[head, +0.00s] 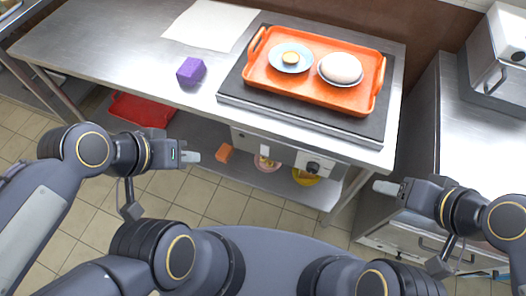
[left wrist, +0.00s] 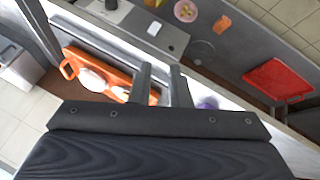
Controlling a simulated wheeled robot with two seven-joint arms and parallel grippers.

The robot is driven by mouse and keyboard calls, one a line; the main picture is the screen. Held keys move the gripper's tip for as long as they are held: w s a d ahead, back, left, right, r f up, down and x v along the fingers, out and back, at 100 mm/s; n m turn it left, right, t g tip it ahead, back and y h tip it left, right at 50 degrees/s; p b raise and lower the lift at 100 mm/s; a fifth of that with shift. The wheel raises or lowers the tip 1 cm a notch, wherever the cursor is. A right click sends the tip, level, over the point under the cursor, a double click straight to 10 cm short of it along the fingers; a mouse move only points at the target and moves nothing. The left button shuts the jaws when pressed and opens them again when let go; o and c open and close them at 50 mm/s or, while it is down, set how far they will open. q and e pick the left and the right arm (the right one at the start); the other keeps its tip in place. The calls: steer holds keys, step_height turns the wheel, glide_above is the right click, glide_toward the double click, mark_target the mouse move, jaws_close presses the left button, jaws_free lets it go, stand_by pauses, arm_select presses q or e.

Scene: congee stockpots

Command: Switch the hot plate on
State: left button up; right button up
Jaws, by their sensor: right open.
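The hot plate (head: 232,88) is a dark flat slab on the steel table, with an orange tray on top. Below the table's front edge is its metal control panel (head: 288,157), with a black round knob (head: 313,167) and a small white switch or label (head: 264,151). In the left wrist view the panel (left wrist: 172,40), knob (left wrist: 111,4) and white piece (left wrist: 154,28) show at the top. My left gripper (head: 193,156) is left of the panel, apart from it; its fingers (left wrist: 161,84) stand apart, empty. My right gripper (head: 385,187) is open and empty, right of the panel.
The orange tray (head: 314,94) holds a blue plate (head: 277,62) and a white rounded item (head: 341,67). A purple block (head: 191,71) and white sheet (head: 208,25) lie on the table. The lower shelf has a red tray (head: 142,110), orange block (head: 224,153) and bowls (head: 306,178).

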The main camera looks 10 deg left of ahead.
mark_target(265, 150)
arm_select(q)
steer(key=w+f+m+b, duration=0.1)
steer(key=f+m+b, duration=0.2)
steer(key=b, duration=0.1)
steer(key=w+d+f+m+b, duration=0.1)
steer(key=w+f+m+b, duration=0.1)
steer(key=f+m+b, duration=0.1)
steer(key=w+d+f+m+b, duration=0.1)
steer(key=f+m+b, duration=0.2)
steer(key=f+b, duration=0.1)
steer(key=shift+w+f+h+b, duration=0.2)
steer(key=shift+w+h+b, duration=0.15)
steer(key=shift+b, duration=0.25)
jaws_close()
steer(key=w+d+f+m+g+b, duration=0.1)
steer(key=w+d+f+m+b, duration=0.3)
steer(key=f+m+b, duration=0.5)
steer(key=shift+w+m+h+b, duration=0.35)
steer(key=shift+w+m+b, duration=0.45)
steer(key=shift+m+b, duration=0.35)
steer(key=shift+f, duration=0.1)
steer(key=w+d+f+b, duration=0.3)
steer(key=w+d+f, duration=0.2)
steer(key=w+f, duration=0.2)
steer(key=shift+w+f+b, duration=0.3)
steer(key=shift+w+f, duration=0.05)
steer(key=shift+f, duration=0.45)
